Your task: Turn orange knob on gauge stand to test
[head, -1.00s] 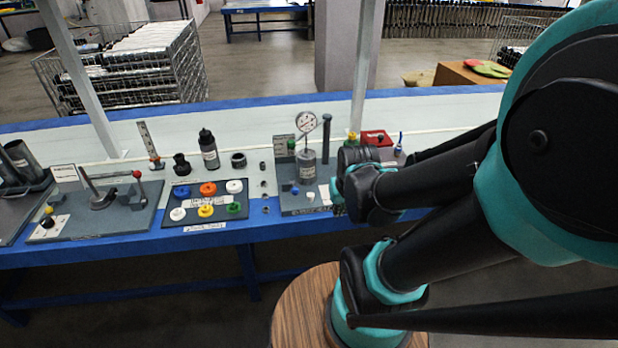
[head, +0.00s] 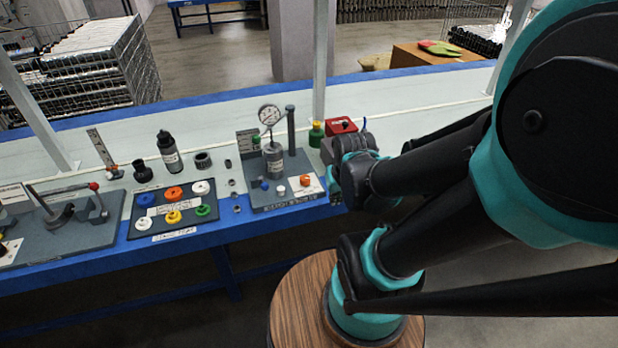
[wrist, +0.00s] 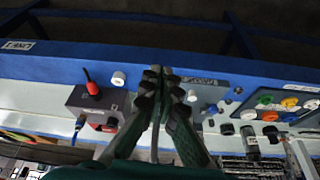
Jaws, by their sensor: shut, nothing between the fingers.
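The gauge stand (head: 252,198) is a grey base on the bench, carrying a grey cylinder with a round white dial gauge (head: 269,115) and a dark post. An orange knob (head: 305,181) sits at its front right, beside a white knob (head: 281,190) and a blue knob (head: 264,185). My gripper (wrist: 160,75) is shut and empty in the wrist view, its fingertips over the bench by the stand's edge. In the head view it is at the stand's right side, partly hidden by my arm, apart from the orange knob. I cannot make out the orange knob in the wrist view.
A red box (head: 339,126) and a green bottle with a yellow cap (head: 316,134) stand behind the gripper. Left of the stand lies a dark tray (head: 140,228) of coloured knobs. A black bottle (head: 168,150) stands behind it. Bench surface behind these is largely clear.

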